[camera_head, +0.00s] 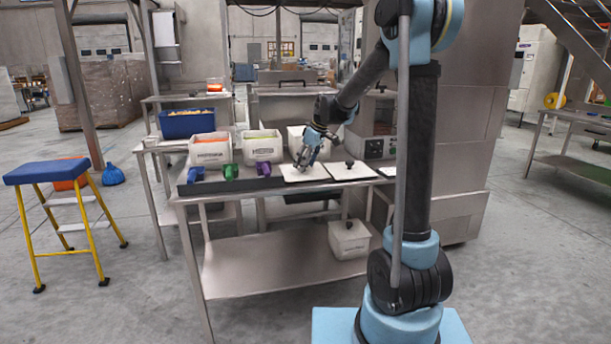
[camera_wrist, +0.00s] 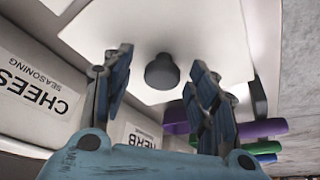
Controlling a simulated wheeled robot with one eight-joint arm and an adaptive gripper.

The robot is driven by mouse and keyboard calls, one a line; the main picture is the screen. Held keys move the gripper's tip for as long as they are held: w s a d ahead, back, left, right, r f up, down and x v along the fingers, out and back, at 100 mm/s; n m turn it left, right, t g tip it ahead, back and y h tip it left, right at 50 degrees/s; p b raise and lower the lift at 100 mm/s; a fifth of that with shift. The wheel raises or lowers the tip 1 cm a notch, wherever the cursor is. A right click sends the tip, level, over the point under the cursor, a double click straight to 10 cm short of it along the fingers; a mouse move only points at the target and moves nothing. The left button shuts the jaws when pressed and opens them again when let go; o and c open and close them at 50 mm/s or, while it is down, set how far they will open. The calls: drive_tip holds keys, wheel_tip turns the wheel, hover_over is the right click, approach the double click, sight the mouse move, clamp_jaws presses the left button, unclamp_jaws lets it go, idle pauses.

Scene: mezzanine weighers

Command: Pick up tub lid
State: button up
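A white square tub lid (camera_head: 296,175) lies flat on the steel table, directly below my gripper (camera_head: 307,157). In the wrist view this lid (camera_wrist: 185,30) fills the upper middle, with its round dark knob (camera_wrist: 162,72) facing the camera. My gripper (camera_wrist: 160,66) is open, its two blue fingers on either side of the knob with a visible gap on both sides. Whether the fingertips are level with the knob is hard to tell. A second white lid with a dark knob (camera_head: 349,168) lies to the right.
A lidded tub (camera_head: 349,241) sits on the lower shelf. A steel machine (camera_head: 460,150) stands at right.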

drive_tip(key=c, duration=1)
